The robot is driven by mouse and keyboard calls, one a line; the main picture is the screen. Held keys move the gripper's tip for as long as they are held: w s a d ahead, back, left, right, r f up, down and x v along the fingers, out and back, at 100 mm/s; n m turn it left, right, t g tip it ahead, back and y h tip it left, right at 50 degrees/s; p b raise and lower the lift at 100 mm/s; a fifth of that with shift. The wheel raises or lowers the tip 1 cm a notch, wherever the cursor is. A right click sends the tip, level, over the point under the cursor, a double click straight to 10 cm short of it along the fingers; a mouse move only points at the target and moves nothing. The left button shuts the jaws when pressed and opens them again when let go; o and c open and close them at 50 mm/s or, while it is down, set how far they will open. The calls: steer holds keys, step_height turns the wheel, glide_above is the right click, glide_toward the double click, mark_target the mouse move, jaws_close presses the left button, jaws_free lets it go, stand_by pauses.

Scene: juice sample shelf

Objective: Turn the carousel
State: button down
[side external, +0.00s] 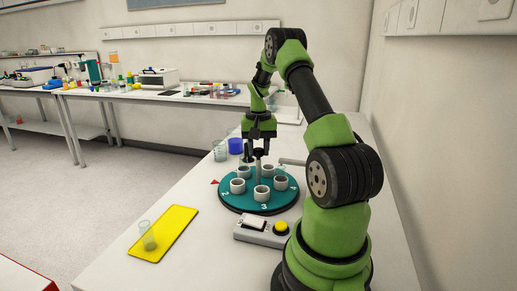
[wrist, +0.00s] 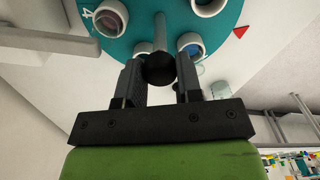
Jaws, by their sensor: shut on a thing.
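The carousel is a teal round disc (side external: 240,205) on the white table, with several white cups in a ring and white numbers, 2 and 3 readable. A grey post (side external: 259,172) rises from its middle, topped by a black ball knob (wrist: 159,69) in the wrist view. My gripper (side external: 258,154) points down over the disc's centre, its two dark fingers shut on the knob. The wrist view also shows the gripper (wrist: 160,78), the disc (wrist: 135,42), and a number 4. A red pointer (side external: 215,181) sits at the disc's left edge.
A grey box with a yellow button (side external: 281,227) stands in front of the disc. A yellow mat (side external: 175,226) with a clear glass (side external: 147,236) lies front left. A grey bar (side external: 291,162) is right of the disc.

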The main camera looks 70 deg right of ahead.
steer(key=shift+n, duration=4.6)
steer(key=shift+r+n, duration=0.1)
steer(key=shift+n, duration=11.7)
